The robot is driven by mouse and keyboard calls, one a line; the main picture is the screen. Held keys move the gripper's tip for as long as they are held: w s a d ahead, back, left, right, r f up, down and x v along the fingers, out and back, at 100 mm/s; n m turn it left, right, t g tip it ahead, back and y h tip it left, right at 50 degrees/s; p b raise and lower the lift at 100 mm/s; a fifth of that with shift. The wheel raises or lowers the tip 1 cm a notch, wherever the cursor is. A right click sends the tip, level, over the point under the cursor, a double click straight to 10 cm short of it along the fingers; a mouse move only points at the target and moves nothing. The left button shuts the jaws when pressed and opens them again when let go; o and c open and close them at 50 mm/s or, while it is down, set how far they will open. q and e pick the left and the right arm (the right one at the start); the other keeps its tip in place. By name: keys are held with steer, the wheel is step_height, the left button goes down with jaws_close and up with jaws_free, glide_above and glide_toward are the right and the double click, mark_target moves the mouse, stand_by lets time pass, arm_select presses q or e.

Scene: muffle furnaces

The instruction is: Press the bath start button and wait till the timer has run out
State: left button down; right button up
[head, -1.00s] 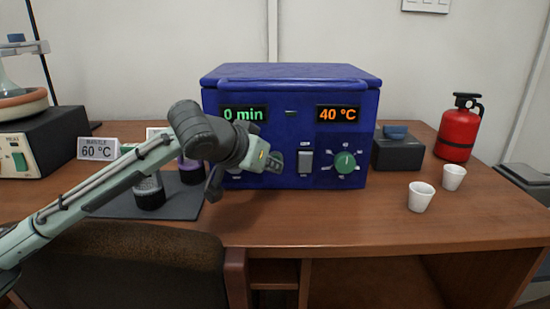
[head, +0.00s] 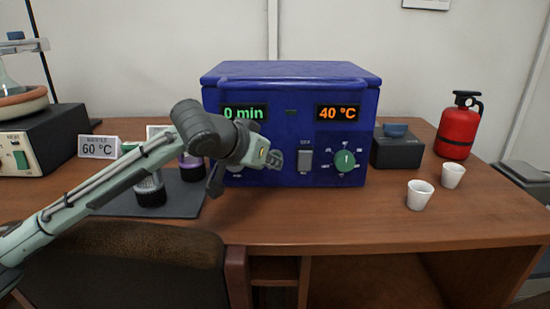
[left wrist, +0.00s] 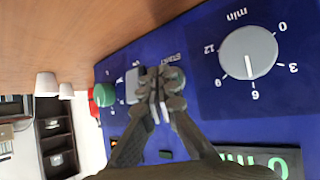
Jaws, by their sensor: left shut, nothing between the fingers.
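The blue bath (head: 290,75) stands on the desk. Its green display (head: 244,112) reads 0 min and its orange display (head: 337,113) reads 40 °C. My left gripper (head: 275,160) is shut and empty at the front panel, left of the rocker switch (head: 305,160). In the left wrist view its fingertips (left wrist: 162,98) lie over the panel by the START label (left wrist: 171,58). The fingers largely cover the start button, and I cannot tell whether they touch it. The grey timer dial (left wrist: 248,53) has its pointer near 6. My right gripper is not in view.
A green knob (head: 345,161) is right of the switch. Two white cups (head: 420,195), a dark box (head: 398,153) and a red extinguisher (head: 459,127) stand at the right. Bottles on a dark mat (head: 185,209) and a 60 °C sign (head: 98,147) are at the left.

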arm_select(q)
steer(key=shift+w, duration=0.2)
steer(key=shift+s, duration=0.15)
stand_by(0.3)
steer(key=shift+s+p, duration=0.45)
steer(key=shift+p, duration=0.05)
steer(key=shift+s, duration=0.3)
steer(key=shift+s+p, duration=0.7)
steer(key=shift+s, duration=0.65)
steer(key=shift+s+p, duration=0.35)
steer(key=shift+s, duration=0.85)
